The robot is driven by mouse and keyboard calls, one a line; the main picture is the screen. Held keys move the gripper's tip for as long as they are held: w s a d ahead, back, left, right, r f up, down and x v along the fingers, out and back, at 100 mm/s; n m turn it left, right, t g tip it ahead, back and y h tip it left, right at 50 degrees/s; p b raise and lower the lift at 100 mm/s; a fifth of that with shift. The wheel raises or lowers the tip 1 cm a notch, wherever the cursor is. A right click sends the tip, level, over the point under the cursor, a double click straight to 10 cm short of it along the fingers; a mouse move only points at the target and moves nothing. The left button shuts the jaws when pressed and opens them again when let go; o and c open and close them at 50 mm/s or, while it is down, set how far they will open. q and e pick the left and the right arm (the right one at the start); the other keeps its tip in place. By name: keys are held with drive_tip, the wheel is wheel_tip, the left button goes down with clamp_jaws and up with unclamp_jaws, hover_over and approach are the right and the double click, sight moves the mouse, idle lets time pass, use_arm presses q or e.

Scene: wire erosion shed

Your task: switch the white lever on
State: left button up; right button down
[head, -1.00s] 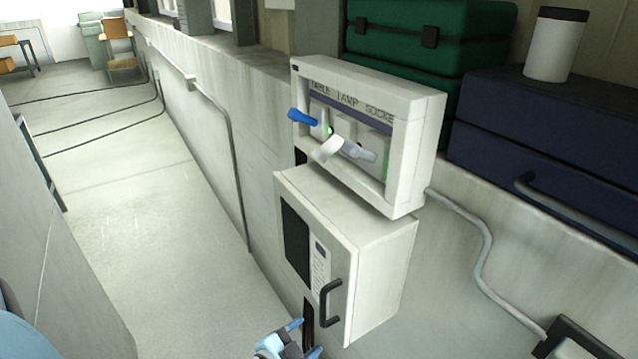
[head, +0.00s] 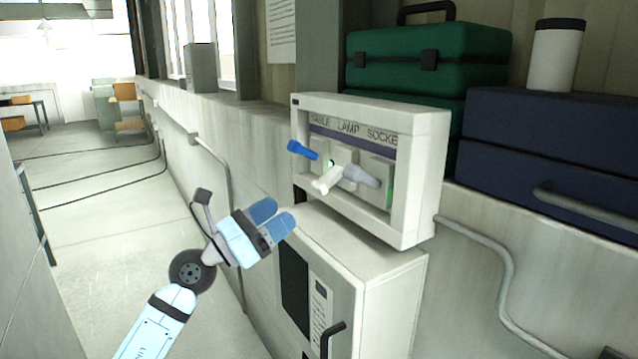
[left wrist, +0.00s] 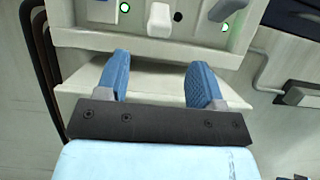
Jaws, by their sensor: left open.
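The white lever (head: 327,181) is the middle of three levers on the switch panel (head: 425,165) and sticks out toward the camera. In the left wrist view the white lever (left wrist: 160,19) is at the top middle, with a dark, unlit indicator (left wrist: 178,16) beside it. My left gripper (head: 279,219) is open and empty, below and left of the white lever and apart from it. In the left wrist view its two blue fingers (left wrist: 160,76) stand apart, below the lever. My right gripper is not in view.
A blue lever (head: 302,150) and a grey lever (head: 361,175) flank the white one; indicators beside both are lit green. A white cabinet (head: 385,275) with a black handle juts out below. Green cases (head: 470,55) and a navy case (head: 550,130) stand right. The floor aisle at left is clear.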

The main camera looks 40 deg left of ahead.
sight(314, 189)
use_arm(q)
drive_tip(key=p+x, duration=0.2)
drive_tip(key=x, duration=0.8)
drive_tip(key=shift+w, duration=0.15)
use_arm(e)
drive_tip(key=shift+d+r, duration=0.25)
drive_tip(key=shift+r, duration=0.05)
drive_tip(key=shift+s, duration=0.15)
